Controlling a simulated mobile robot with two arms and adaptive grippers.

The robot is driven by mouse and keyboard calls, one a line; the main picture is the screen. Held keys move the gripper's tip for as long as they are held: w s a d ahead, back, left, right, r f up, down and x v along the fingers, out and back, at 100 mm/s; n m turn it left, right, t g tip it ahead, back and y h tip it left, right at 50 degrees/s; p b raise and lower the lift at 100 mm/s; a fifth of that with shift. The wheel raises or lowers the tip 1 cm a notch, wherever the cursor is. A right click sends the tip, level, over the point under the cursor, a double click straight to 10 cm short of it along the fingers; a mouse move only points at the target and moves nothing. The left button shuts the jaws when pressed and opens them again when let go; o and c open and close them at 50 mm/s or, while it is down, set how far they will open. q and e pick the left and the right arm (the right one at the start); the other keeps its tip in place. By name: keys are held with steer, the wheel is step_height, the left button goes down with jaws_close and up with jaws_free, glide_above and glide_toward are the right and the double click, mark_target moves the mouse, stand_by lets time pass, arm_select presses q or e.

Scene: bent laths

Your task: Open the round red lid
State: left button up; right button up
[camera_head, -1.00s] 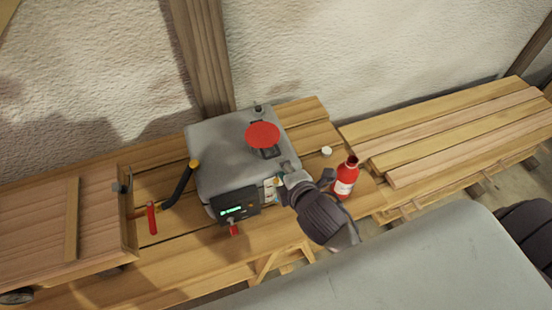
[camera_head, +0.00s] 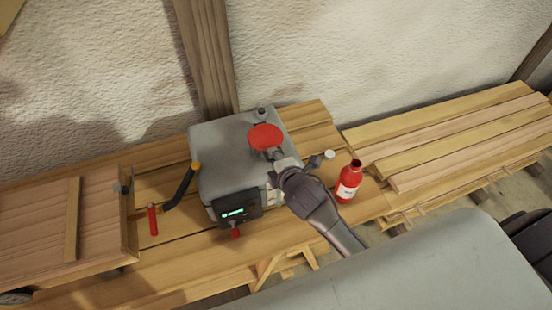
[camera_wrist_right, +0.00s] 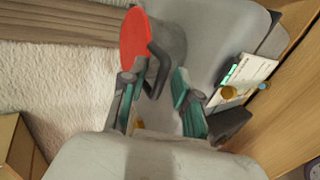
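The round red lid (camera_head: 265,137) sits on top of the grey machine box (camera_head: 222,150) on the wooden bench. In the right wrist view the lid (camera_wrist_right: 134,40) is seen almost edge-on, with a dark bent handle (camera_wrist_right: 157,66) beside it. My right gripper (camera_head: 283,162) is just to the lower right of the lid in the head view. Its two fingers (camera_wrist_right: 160,88) are spread with a gap between them, and the dark handle shows near the fingertips. I cannot tell whether a finger touches it. My left gripper is not in view.
A red bottle (camera_head: 349,182) stands right of the gripper, near a small white cap (camera_head: 329,154). A display panel (camera_head: 235,208) is on the machine's front. A black hose (camera_head: 180,187) and a red handle (camera_head: 152,219) are at left. Stacked planks (camera_head: 450,130) lie right.

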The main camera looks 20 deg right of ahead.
jaws_close()
steer(key=shift+w+r, duration=0.15)
steer(key=shift+r, duration=0.7)
steer(key=shift+w+r, duration=0.1)
steer(key=shift+r, duration=0.7)
steer(key=w+r, duration=1)
steer(key=w, duration=0.3)
steer(key=shift+r, duration=0.35)
stand_by(1.0)
steer(key=shift+w+f, duration=0.1)
steer(key=shift+w, duration=1.7)
steer(key=shift+o, duration=0.4)
jaws_free()
steer(key=o, duration=0.4)
steer(key=shift+s+f, duration=0.1)
steer(key=shift+f, duration=0.05)
steer(key=shift+c, duration=0.2)
